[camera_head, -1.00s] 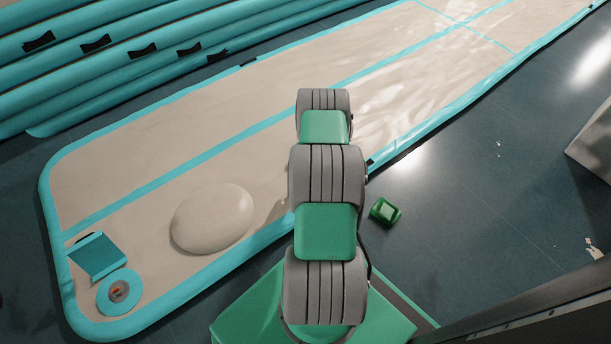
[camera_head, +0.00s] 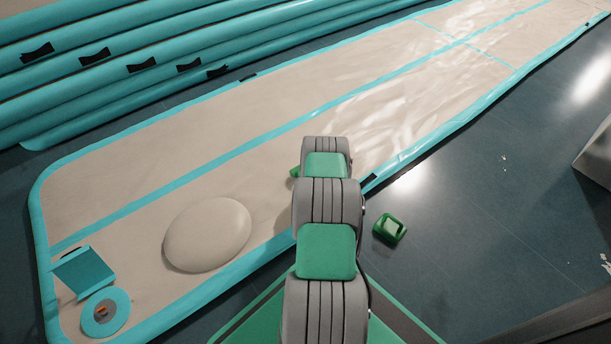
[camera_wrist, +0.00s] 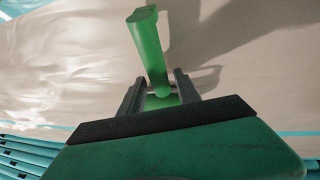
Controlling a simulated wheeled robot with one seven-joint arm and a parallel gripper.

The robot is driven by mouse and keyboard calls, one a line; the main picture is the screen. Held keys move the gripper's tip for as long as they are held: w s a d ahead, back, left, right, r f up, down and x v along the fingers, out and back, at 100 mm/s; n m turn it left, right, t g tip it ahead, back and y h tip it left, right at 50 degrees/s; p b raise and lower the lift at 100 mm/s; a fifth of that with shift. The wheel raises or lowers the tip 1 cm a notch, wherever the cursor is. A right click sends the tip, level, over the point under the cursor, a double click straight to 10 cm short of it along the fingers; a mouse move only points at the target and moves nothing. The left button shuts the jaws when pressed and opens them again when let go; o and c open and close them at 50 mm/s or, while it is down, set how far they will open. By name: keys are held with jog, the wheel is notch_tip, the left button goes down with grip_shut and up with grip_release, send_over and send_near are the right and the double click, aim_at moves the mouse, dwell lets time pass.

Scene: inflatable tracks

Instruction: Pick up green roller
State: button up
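The green roller (camera_wrist: 151,50) shows in the wrist view as a slim green bar, wider at its upper end in the picture. Its lower end is between the two dark fingers of my gripper (camera_wrist: 160,78). The fingers stand apart, with what look like narrow gaps beside the roller; I see no clear contact. In the head view my arm hides the gripper. A small green piece (camera_head: 294,172), perhaps the roller's end, shows just left of my arm over the beige mat.
The beige track (camera_head: 120,185) with turquoise edges lies below. On it are a pale dome (camera_head: 207,234), a turquoise block (camera_head: 84,272) and a turquoise ring (camera_head: 105,312). A small green box (camera_head: 390,228) sits on the dark floor at right. Turquoise tubes (camera_head: 110,62) lie upper left.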

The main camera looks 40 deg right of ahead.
grip_shut()
jog(key=shift+r, duration=0.15)
dwell(0.4)
